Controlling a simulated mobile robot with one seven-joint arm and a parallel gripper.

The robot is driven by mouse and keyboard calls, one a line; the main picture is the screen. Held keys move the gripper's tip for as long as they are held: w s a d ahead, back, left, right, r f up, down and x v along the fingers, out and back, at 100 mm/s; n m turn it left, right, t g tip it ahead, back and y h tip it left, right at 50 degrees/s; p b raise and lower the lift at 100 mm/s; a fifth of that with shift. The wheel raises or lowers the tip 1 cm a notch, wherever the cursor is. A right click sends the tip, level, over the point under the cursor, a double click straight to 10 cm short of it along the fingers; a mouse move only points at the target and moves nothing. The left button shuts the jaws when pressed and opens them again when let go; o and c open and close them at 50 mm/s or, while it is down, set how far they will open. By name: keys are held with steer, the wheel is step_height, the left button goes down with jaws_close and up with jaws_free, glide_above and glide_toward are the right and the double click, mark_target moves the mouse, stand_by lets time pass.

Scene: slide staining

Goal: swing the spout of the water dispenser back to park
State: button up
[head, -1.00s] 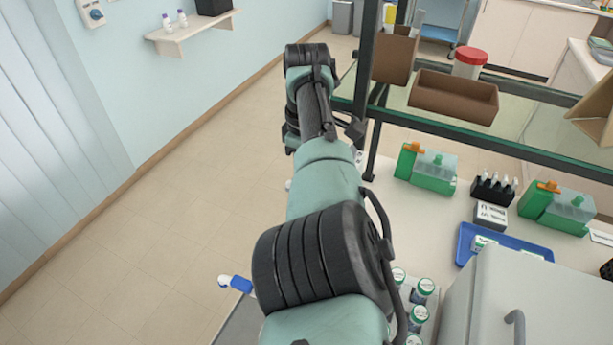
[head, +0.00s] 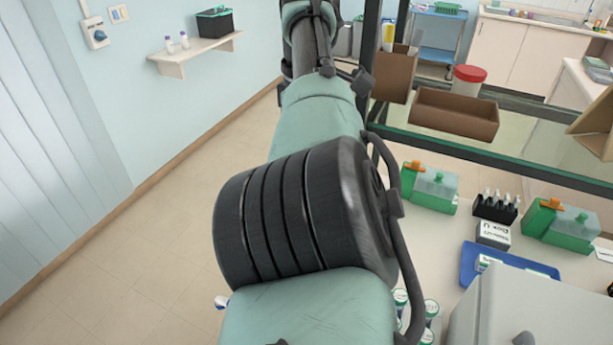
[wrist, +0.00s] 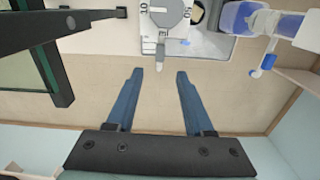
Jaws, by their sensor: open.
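The water dispenser shows at the upper right of the wrist view as a translucent blue container (wrist: 243,20) with white fittings. A thin white spout arm with a blue end (wrist: 267,64) reaches from it toward the lower middle. My gripper (wrist: 159,71) is open and empty, its two blue fingers apart over bare floor in the picture. The blue end lies to the right of the fingers, clear of them. In the head view my arm hides the gripper and most of the dispenser; a small white piece (head: 221,302), perhaps the spout, shows left of my arm.
In the wrist view a grey dial (wrist: 170,12) on a white panel lies just beyond the fingertips, and a dark frame post (wrist: 52,55) stands left. In the head view, green boxes (head: 430,190), a blue tray (head: 470,265) and a shelf frame (head: 450,146) are at right.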

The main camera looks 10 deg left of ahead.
step_height(320, 180, up, 3)
steer(key=shift+f+p, duration=0.15)
steer(key=shift+p, duration=0.75)
steer(key=shift+w, duration=0.1)
steer(key=w+a+r+m+t+y, duration=0.15)
steer(key=w+a+r+t, duration=0.25)
steer(key=w+a+t, duration=0.4)
steer(key=s+d+r+m+t+y, duration=0.1)
steer(key=s+r+m+t, duration=0.1)
steer(key=r+t, duration=0.5)
steer(key=s+d+r+m+t+y, duration=0.1)
steer(key=s+r+m+t+y, duration=0.15)
steer(key=r, duration=0.75)
steer(key=s+d+r+m+t+h, duration=0.1)
steer(key=s+d+r+m+t, duration=0.1)
steer(key=s, duration=0.6)
steer(key=s+d+r+m+t+h, duration=0.2)
steer(key=s+d+r+m+t, duration=0.1)
steer(key=s+r, duration=0.4)
steer(key=s+d+r+m+t+h, duration=0.2)
steer(key=s+d+r+t, duration=0.2)
steer(key=s, duration=0.6)
steer(key=shift+s+d+r+m+t, duration=0.2)
steer(key=shift+d+m+t, duration=0.25)
steer(key=shift+d, duration=0.65)
